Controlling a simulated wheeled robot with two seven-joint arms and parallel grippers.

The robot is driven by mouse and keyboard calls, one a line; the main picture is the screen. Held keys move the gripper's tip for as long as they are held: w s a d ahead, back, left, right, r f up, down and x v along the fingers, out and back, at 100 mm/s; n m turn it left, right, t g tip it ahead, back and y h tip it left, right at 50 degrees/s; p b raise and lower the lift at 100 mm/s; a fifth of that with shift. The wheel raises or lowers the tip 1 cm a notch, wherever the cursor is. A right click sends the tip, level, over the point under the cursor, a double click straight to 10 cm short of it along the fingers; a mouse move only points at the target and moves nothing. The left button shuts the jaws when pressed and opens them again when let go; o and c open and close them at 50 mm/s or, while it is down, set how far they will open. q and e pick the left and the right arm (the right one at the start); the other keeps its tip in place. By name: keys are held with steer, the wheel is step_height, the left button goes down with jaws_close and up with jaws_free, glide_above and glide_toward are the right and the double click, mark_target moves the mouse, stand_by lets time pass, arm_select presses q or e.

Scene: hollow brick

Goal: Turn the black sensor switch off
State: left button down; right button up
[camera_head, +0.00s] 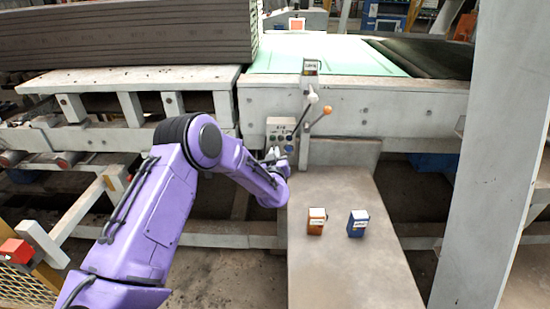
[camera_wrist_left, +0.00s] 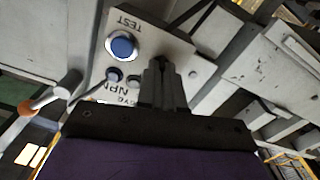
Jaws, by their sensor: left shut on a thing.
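The grey sensor box (camera_head: 280,124) is mounted on the front of the machine frame, left of the lever handles. In the left wrist view its tilted panel (camera_wrist_left: 160,40) carries a blue TEST button, small dark knobs and an NPN label. My left gripper (camera_head: 277,154) reaches the box from below left. In the left wrist view its fingers (camera_wrist_left: 166,72) are closed together against the panel, on a small dark piece at the tips that appears to be the black sensor switch. The fingers hide most of the switch, so its position cannot be read. My right gripper is out of view.
Two levers, one with an orange knob (camera_head: 327,110), stand just right of the box. An orange box (camera_head: 316,222) and a blue box (camera_head: 357,224) sit on the grey ledge (camera_head: 340,270) below. A pale column (camera_head: 490,160) rises at right.

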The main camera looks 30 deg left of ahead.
arm_select(q)
steer(key=shift+r+n+b, duration=0.2)
steer(key=shift+n+b, duration=0.35)
steer(key=shift+n, duration=0.95)
steer(key=shift+a, duration=0.1)
steer(key=shift+r, duration=0.1)
steer(key=c, duration=1.3)
jaws_free()
steer(key=shift+w+f, duration=0.1)
steer(key=shift+f, duration=0.1)
steer(key=b+v, duration=0.1)
steer(key=v, duration=0.9)
steer(key=shift+s+d, duration=0.2)
steer(key=shift+d, duration=0.05)
